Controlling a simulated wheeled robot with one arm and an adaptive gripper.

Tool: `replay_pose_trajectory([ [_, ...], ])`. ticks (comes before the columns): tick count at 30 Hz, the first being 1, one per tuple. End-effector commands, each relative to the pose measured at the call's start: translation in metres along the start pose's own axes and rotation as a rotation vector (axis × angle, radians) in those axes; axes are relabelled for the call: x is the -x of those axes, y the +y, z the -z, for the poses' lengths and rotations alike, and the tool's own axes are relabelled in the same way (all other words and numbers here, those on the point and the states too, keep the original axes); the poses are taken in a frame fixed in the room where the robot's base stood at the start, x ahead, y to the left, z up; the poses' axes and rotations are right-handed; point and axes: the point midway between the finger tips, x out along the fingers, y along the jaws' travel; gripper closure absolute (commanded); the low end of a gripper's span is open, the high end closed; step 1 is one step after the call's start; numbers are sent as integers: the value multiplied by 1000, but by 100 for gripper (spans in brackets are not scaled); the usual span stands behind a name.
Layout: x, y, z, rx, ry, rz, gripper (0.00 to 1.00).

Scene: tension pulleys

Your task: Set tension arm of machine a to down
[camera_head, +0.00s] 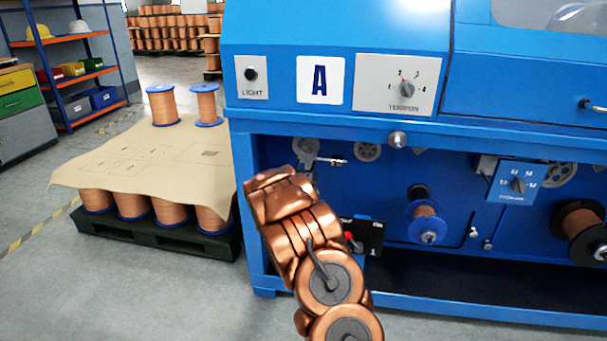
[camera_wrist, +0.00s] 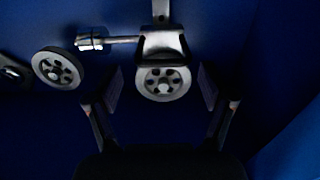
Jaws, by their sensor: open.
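Machine A (camera_head: 335,35) is the blue machine with the "A" plate. Under its hood, a light metal rod with a knob at its end, apparently the tension arm (camera_head: 338,161), sticks out about level to the right from a grey bracket and wheel (camera_head: 305,147). In the wrist view the picture is turned over: the rod (camera_wrist: 122,40) runs left from the bracket (camera_wrist: 163,45) to the knob. My gripper (camera_wrist: 161,82) is open, its fingers on either side of a spoked pulley wheel (camera_wrist: 163,83) by the bracket. In the head view my copper-coloured arm hides the fingers.
Another pulley (camera_head: 367,152) sits right of the knob. A black switch box with a red lever (camera_head: 368,238) is beside my arm. A blue spool (camera_head: 428,225) and tension dial (camera_head: 402,88) are farther right. A covered pallet (camera_head: 150,165) stands left.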

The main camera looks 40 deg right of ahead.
Motion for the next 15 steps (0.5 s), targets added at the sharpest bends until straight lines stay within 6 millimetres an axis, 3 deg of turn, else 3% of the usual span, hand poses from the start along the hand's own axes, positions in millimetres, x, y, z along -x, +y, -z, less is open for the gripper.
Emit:
replay_pose_trajectory([
  [6, -22, 0, -2, -1, 0, -1, 18],
  [15, -35, 0, 0, 0, 1, 1, 18],
])
